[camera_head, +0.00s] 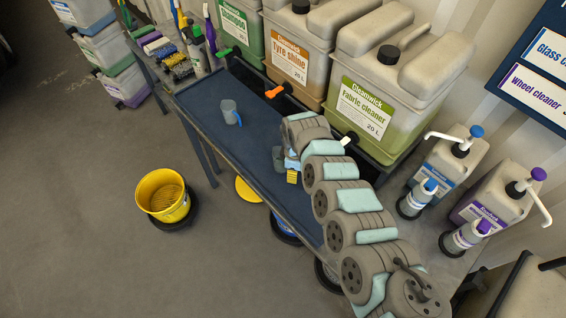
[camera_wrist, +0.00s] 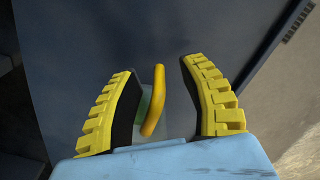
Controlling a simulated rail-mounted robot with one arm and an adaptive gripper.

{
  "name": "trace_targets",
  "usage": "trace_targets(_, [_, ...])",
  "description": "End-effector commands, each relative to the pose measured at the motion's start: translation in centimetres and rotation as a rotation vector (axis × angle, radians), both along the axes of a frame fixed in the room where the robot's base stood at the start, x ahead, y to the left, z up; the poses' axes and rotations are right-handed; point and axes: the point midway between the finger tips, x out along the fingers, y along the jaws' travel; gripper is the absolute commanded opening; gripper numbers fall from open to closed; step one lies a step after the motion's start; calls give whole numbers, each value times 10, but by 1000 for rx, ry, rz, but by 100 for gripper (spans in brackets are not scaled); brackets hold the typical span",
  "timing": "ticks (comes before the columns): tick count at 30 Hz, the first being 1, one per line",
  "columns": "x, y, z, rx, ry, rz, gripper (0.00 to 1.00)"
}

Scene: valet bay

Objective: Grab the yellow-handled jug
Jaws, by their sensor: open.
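The yellow-handled jug (camera_wrist: 177,125) shows in the wrist view as a pale, see-through body, mostly hidden by my gripper. Its curved yellow handle (camera_wrist: 154,101) stands between my two yellow-ribbed fingers. My gripper (camera_wrist: 161,98) is open, with visible gaps between the handle and both black finger pads. In the head view my gripper (camera_head: 291,172) is low over the blue-topped bench, and my arm hides the yellow-handled jug there.
A grey jug with a blue handle (camera_head: 229,112) stands on the blue bench top (camera_head: 205,100). Large canisters (camera_head: 384,85) line the bench's back. Pump bottles (camera_head: 447,165) stand at right. A yellow bucket (camera_head: 163,195) is on the floor. The bench's left part holds brushes (camera_head: 178,65).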

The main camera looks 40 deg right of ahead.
Motion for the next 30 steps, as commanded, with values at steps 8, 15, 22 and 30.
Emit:
trace_targets(8, [2,0,-24,-1,0,1,43])
trace_targets(15, [1,0,-27,-2,0,0,43])
trace_targets(22, [1,0,-27,-2,0,0,3])
trace_targets(30, [1,0,-27,-2,0,0,0])
